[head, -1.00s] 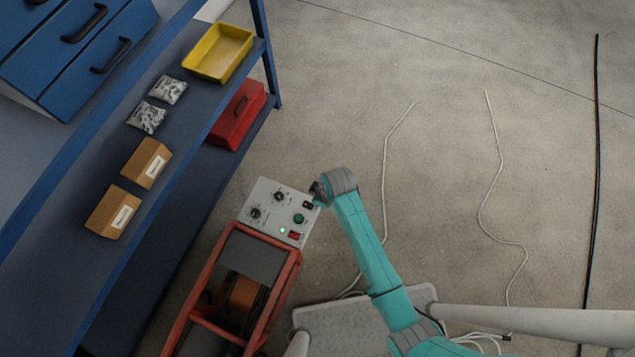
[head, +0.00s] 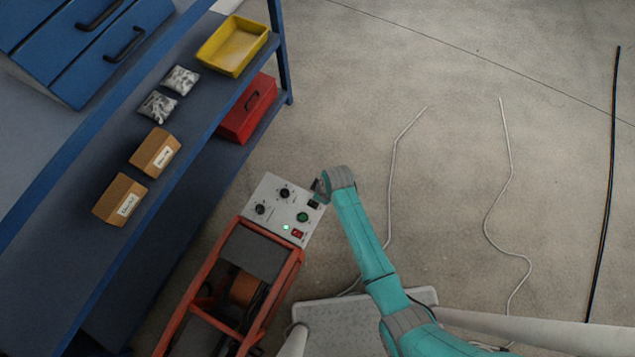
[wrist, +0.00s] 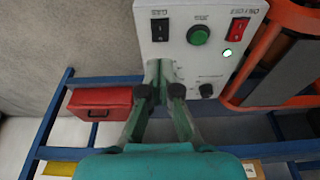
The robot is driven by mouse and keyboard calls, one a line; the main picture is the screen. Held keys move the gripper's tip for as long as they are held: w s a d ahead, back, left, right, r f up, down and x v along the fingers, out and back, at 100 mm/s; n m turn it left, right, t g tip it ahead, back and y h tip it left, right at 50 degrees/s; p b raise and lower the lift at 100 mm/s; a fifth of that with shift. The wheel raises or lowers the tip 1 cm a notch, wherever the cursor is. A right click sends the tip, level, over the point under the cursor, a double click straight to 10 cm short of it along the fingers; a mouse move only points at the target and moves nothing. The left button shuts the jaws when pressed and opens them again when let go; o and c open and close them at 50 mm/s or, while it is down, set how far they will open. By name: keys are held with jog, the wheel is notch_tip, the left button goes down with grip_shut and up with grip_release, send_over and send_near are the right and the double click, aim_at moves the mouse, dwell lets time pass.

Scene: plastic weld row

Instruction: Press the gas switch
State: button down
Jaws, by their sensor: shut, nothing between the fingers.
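The gas switch (head: 314,204) is a small dark rocker at the right edge of the grey control panel (head: 272,219). My gripper (head: 319,188) is beside the panel's right edge, close to the gas switch in the head view. In the wrist view my gripper (wrist: 159,68) is shut and empty, with its tips just below the switch. I cannot tell how far the tips stand off the panel.
A green button (wrist: 199,35), a red on/off switch (wrist: 237,30) and a lit green lamp (wrist: 227,52) share the panel, with two black knobs. An orange cart frame (head: 190,300) adjoins it. A blue shelf (head: 110,262) stands left. Open floor lies right, with loose cables.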

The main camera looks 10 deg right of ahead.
aim_at(316, 205)
jog(key=x, duration=0.6)
jog(key=shift+s+d+f, duration=0.2)
jog(key=shift+d+f, duration=0.1)
jog(key=shift+f, duration=0.9)
